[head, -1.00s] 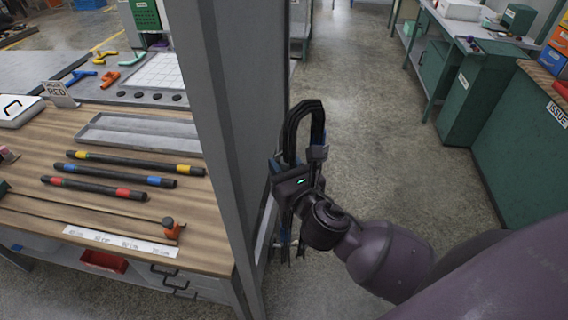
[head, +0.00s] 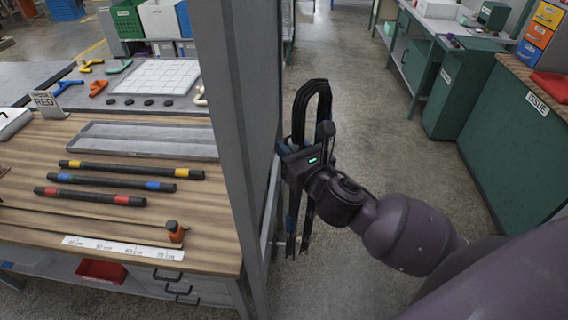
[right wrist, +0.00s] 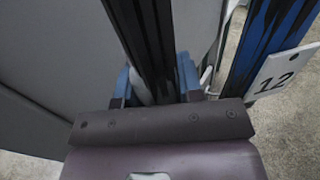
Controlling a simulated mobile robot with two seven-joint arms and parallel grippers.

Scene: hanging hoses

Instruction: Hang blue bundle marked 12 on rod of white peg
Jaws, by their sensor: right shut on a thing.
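My right gripper (head: 284,153) is shut on the bundle marked 12 (head: 315,100), beside the edge of a grey upright panel. The bundle arches above the gripper as a dark loop, and its blue and black ends hang below it. In the right wrist view the dark stretch of the bundle (right wrist: 150,45) stands between the blue finger pads of the right gripper (right wrist: 158,88). A blue stretch with a white tag reading 12 (right wrist: 283,74) hangs to the right. I cannot make out the white peg's rod for certain. My left gripper is out of view.
The grey panel (head: 240,120) stands close left of the gripper. Left of it is a wooden bench (head: 100,222) with a grey tray (head: 150,140) and several banded dark tubes. A green counter (head: 520,125) stands at right. Open concrete floor (head: 375,130) lies between.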

